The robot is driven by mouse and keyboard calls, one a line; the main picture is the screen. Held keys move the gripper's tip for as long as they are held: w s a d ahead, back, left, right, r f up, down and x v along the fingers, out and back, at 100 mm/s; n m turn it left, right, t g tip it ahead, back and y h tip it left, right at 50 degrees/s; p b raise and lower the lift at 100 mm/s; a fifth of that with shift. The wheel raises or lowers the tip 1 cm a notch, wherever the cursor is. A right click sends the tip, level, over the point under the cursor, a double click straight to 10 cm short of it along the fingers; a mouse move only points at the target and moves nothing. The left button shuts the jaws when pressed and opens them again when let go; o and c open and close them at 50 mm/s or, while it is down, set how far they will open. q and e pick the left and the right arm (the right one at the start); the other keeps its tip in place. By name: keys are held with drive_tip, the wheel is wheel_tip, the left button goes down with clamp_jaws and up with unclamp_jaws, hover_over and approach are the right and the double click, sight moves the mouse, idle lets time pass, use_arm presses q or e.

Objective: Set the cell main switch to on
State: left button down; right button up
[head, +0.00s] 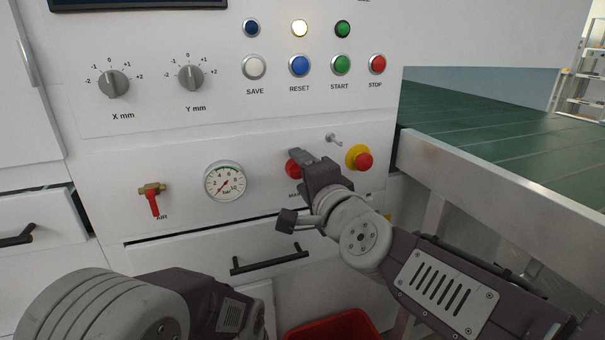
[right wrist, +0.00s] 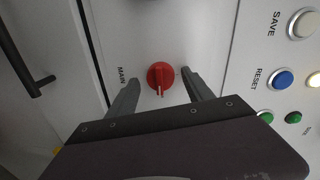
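The red main switch (head: 292,169) is a rotary knob on the white panel, above the partly hidden MAIN label. In the head view my right gripper (head: 310,172) covers part of it. In the right wrist view the whole knob (right wrist: 161,76) shows between the two fingers, with a visible gap on each side. The right gripper is open. The knob's raised bar stands nearly upright in that view, with a pale mark at its lower end. My left arm shows at the lower left of the head view; its gripper is not seen.
A red emergency button on a yellow base (head: 360,159) and a small metal lever (head: 333,138) are close to the right of the switch. A pressure gauge (head: 224,181) and a red-handled air valve (head: 153,200) are left. A drawer handle (head: 270,259) sticks out below.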

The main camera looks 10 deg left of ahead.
drive_tip(key=p+v, duration=0.9)
idle(0.3)
